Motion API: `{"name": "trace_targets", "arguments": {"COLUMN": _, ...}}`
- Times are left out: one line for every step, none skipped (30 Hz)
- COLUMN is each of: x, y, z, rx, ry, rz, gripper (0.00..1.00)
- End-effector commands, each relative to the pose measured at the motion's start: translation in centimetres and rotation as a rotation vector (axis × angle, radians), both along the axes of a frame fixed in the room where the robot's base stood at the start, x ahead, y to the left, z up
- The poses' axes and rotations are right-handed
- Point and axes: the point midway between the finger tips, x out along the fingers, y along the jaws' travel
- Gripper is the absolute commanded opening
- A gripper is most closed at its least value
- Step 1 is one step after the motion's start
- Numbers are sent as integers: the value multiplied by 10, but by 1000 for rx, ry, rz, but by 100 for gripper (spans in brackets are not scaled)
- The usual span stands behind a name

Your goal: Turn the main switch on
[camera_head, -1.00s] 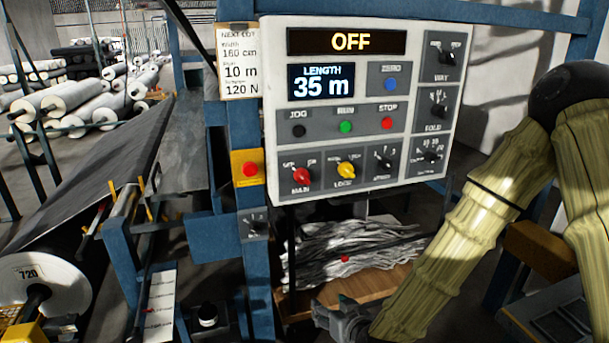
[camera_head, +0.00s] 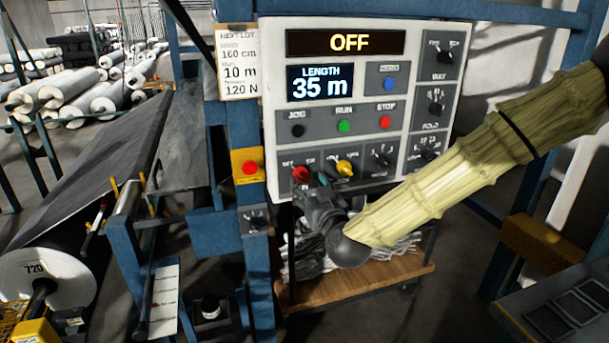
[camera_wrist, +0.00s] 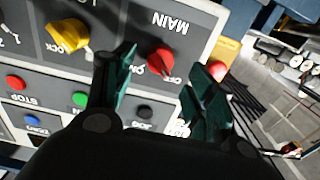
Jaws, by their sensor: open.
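The main switch is a red knob (camera_head: 301,174) at the lower left of the white control panel (camera_head: 468,60). It also shows in the wrist view (camera_wrist: 160,63), with the labels MAIN, OFF and ON around it, upside down there. The panel's top display (camera_head: 347,42) reads OFF. My gripper (camera_head: 312,184) is just in front of the panel, by the red knob and partly over its label. In the wrist view my gripper (camera_wrist: 168,76) is open, with its teal fingertips on either side of the knob. I see no clear contact.
A yellow LOCK knob (camera_head: 345,168) sits right beside the main switch. JOG, RUN (camera_head: 344,126) and STOP (camera_head: 385,122) buttons are above. A red button on a yellow box (camera_head: 249,167) is left of the panel. A wooden shelf with grey cloth is below.

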Motion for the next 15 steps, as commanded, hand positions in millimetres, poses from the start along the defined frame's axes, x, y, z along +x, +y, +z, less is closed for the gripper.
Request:
{"name": "trace_targets", "arguments": {"x": 8, "y": 2, "z": 2, "rx": 1, "ry": 0, "rz": -1, "gripper": 55}}
{"name": "trace_targets", "arguments": {"x": 12, "y": 4, "z": 2, "rx": 1, "ry": 0, "rz": -1, "gripper": 55}}
{"name": "trace_targets", "arguments": {"x": 18, "y": 5, "z": 2, "rx": 1, "ry": 0, "rz": -1, "gripper": 55}}
{"name": "trace_targets", "arguments": {"x": 21, "y": 7, "z": 2, "rx": 1, "ry": 1, "rz": -1, "gripper": 55}}
{"name": "trace_targets", "arguments": {"x": 24, "y": 8, "z": 1, "rx": 1, "ry": 1, "rz": -1, "gripper": 55}}
{"name": "trace_targets", "arguments": {"x": 29, "y": 9, "z": 1, "rx": 1, "ry": 1, "rz": -1, "gripper": 55}}
{"name": "trace_targets", "arguments": {"x": 31, "y": 10, "z": 1, "rx": 1, "ry": 1, "rz": -1, "gripper": 55}}
{"name": "trace_targets", "arguments": {"x": 34, "y": 11, "z": 1, "rx": 1, "ry": 1, "rz": -1, "gripper": 55}}
{"name": "trace_targets", "arguments": {"x": 36, "y": 11, "z": 1, "rx": 1, "ry": 0, "rz": -1, "gripper": 55}}
{"name": "trace_targets", "arguments": {"x": 38, "y": 12, "z": 1, "rx": 1, "ry": 0, "rz": -1, "gripper": 55}}
{"name": "trace_targets", "arguments": {"x": 40, "y": 13, "z": 1, "rx": 1, "ry": 0, "rz": -1, "gripper": 55}}
{"name": "trace_targets", "arguments": {"x": 41, "y": 13, "z": 0, "rx": 1, "ry": 1, "rz": -1, "gripper": 55}}
{"name": "trace_targets", "arguments": {"x": 42, "y": 14, "z": 0, "rx": 1, "ry": 1, "rz": 0, "gripper": 55}}
{"name": "trace_targets", "arguments": {"x": 42, "y": 14, "z": 0, "rx": 1, "ry": 1, "rz": 0, "gripper": 55}}
{"name": "trace_targets", "arguments": {"x": 42, "y": 14, "z": -1, "rx": 1, "ry": 1, "rz": 0, "gripper": 55}}
